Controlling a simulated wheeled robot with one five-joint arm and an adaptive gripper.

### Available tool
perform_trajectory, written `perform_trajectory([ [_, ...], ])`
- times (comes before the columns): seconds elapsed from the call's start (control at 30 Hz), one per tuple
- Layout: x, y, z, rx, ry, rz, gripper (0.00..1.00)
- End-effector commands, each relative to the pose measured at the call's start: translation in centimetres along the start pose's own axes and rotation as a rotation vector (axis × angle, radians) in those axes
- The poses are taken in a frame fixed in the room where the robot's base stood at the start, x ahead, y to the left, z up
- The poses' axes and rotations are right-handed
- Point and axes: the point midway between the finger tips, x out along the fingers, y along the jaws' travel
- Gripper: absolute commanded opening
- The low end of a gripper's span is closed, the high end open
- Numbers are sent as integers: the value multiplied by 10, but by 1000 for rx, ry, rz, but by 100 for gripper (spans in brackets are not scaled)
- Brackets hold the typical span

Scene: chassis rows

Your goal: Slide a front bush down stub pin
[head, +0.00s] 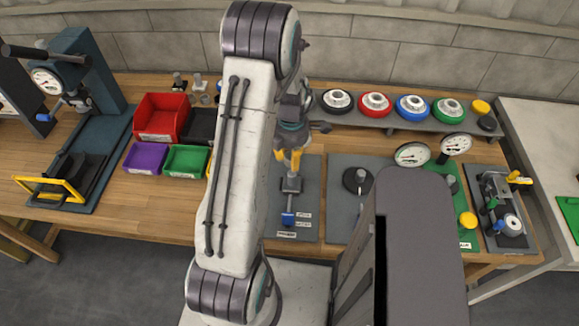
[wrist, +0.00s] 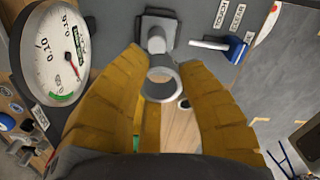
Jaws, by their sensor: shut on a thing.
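My gripper (head: 288,163) is low over a grey mat (head: 309,197), with yellow fingers pointing down. In the wrist view my gripper (wrist: 161,70) is shut on a light grey ring-shaped bush (wrist: 158,95), held between the fingertips. Its bore is open and wood shows through it. A grey stub pin (wrist: 157,42) on a dark block (wrist: 153,20) stands just beyond the bush in the wrist view. The bush looks beside the pin, not around it. The dark block (head: 291,184) also shows below the fingers in the head view. The bush cannot be made out there.
A blue-ended handle (wrist: 232,48) sticks out beside the block. A dial gauge (wrist: 55,55) is close on the left in the wrist view. Red (head: 160,117), purple (head: 146,159) and green (head: 186,160) bins stand left. A rack (head: 322,111) of coloured rings stands behind.

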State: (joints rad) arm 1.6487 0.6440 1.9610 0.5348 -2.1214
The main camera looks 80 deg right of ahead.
Motion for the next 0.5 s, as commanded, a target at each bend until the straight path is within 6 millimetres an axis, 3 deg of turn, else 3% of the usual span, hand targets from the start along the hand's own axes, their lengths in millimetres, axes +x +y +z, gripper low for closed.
perform_trajectory([
  [0.5,3,4,3,-161,1,-1,0],
])
